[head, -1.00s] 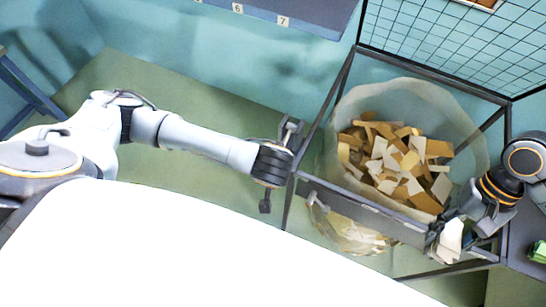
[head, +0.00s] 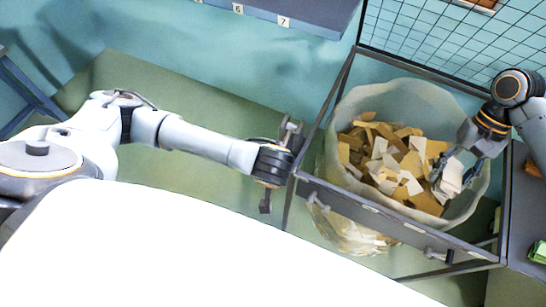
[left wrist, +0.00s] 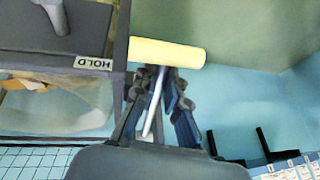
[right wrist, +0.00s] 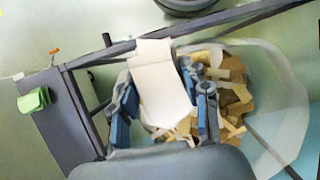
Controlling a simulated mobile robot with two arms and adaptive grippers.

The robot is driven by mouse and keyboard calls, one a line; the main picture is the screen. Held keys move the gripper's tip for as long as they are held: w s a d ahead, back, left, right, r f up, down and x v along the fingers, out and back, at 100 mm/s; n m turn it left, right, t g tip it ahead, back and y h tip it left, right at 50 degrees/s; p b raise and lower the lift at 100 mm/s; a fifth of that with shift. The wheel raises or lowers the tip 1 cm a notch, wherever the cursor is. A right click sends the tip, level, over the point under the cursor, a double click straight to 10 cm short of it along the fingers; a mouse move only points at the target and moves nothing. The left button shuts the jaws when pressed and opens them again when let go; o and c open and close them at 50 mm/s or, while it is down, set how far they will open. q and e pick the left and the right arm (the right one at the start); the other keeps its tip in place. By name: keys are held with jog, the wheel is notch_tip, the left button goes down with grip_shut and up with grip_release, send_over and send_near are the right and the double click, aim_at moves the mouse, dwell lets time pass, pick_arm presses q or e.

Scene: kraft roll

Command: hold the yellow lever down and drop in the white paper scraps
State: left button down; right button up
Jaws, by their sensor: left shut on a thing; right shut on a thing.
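The yellow lever (left wrist: 167,52) shows as a short bar in the left wrist view, beside the HOLD label (left wrist: 93,63). My left gripper (left wrist: 162,82) is shut on it; a pale rod shows between the fingers. In the head view my left gripper is at the frame's left side, and the lever cannot be made out. My right gripper (head: 447,172) is shut on white paper scraps (right wrist: 160,85) and holds them over the right part of the clear bag (head: 474,205). The bag holds mixed brown and white scraps (head: 385,155).
A dark metal frame (head: 400,226) surrounds the bag, with a wire grid (head: 440,45) behind. A grey table at right carries a green item (head: 538,250). Green floor is open at left.

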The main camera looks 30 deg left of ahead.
pick_arm(q)
jog(key=shift+s+d+f, duration=0.1)
jog(key=shift+s+d, duration=0.15)
jog(key=shift+d, duration=0.05)
pick_arm(e)
jog(key=w+a, duration=0.1)
jog(key=w, duration=0.9)
jog(key=shift+w+a, duration=0.25)
jog(key=shift+w, duration=0.05)
